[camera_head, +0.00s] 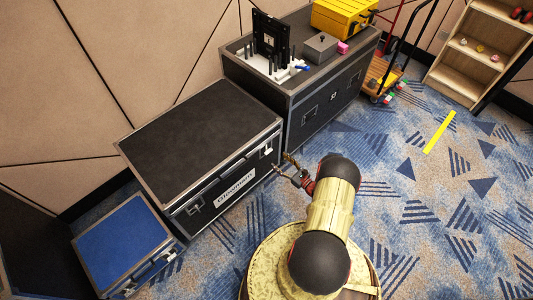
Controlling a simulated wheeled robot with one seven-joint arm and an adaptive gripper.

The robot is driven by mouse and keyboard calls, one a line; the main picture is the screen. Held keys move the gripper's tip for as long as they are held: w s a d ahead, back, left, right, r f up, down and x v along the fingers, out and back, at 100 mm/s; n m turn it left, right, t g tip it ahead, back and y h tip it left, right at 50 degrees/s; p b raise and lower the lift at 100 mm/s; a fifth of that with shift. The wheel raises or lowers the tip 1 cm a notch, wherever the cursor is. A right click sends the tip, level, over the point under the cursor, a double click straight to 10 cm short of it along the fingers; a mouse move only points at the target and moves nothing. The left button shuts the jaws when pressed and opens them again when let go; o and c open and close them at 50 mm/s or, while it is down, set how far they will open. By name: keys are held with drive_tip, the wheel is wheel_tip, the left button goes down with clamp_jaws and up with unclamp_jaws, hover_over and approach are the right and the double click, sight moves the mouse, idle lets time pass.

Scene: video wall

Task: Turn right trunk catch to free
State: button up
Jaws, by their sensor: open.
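A black trunk (200,138) with metal edges stands closed on the carpet, a white label (235,188) on its front. Its left catch (195,205) and its right catch (266,148) sit on that front face. My gripper (288,166) is open, just right of and slightly below the right catch. Its fingers point toward the trunk. I cannot tell whether a finger touches the catch, and the catch's exact angle is too small to read.
A blue case (122,240) stands left of the trunk. A taller black case (325,100) behind it carries a yellow toolbox (343,14) and small items. A hand truck (385,75) and wooden shelf (475,50) are at the upper right.

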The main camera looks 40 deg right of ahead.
sight(268, 151)
drive_tip(key=w+b, duration=0.1)
drive_tip(key=w, duration=0.6)
drive_tip(key=shift+w+a, duration=0.35)
drive_tip(key=shift+a, duration=0.05)
drive_tip(key=shift+r, duration=0.15)
drive_tip(key=c, duration=0.3)
drive_tip(key=c, duration=0.8)
drive_tip(key=shift+c, duration=0.4)
